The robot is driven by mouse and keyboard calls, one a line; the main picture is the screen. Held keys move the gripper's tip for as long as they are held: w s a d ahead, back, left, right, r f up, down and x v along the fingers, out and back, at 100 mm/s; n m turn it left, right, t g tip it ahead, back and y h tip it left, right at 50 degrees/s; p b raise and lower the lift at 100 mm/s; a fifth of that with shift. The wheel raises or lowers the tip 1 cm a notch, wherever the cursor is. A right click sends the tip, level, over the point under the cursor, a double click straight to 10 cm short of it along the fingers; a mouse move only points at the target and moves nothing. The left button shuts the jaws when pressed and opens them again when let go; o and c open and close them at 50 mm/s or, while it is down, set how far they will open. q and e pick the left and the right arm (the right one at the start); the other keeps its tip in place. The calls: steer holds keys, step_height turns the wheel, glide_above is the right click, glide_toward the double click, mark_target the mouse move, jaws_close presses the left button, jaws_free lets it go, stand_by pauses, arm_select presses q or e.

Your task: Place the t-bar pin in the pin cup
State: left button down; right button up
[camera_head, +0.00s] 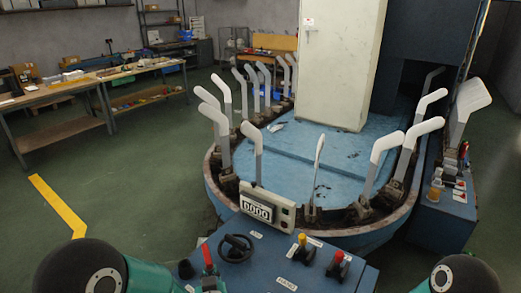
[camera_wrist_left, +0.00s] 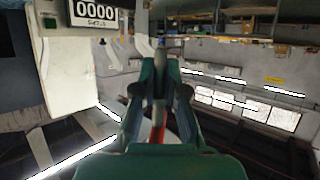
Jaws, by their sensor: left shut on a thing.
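My left gripper (camera_head: 211,284) is at the bottom of the head view, by the left front corner of the blue console. It is shut on a slim red piece (camera_head: 208,256), which looks like the t-bar pin and stands up from the fingers. In the left wrist view the fingers (camera_wrist_left: 161,68) are close together, with red (camera_wrist_left: 157,133) showing between them. A small dark round fitting (camera_head: 186,268) sits just left of the gripper. I cannot tell whether it is the pin cup. My right gripper is out of view.
The console (camera_head: 262,270) carries a black handwheel (camera_head: 236,247), a yellow knob (camera_head: 302,240), a red knob (camera_head: 340,257) and a counter box (camera_head: 266,208). Behind it, white sock boards (camera_head: 220,135) ring the blue machine bed (camera_head: 285,150). Workbenches (camera_head: 60,95) stand at the far left.

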arm_select(q)
steer(key=w+a+f, duration=0.2)
steer(key=a+f, duration=0.2)
steer(key=a, duration=0.7)
steer(key=s+d+r+m+h, duration=0.2)
steer(key=s+d+h, duration=0.1)
steer(key=d, duration=0.1)
steer(key=shift+s+r+m+t, duration=0.15)
steer(key=shift+r+m+t, duration=0.15)
steer(key=shift+r+m, duration=0.1)
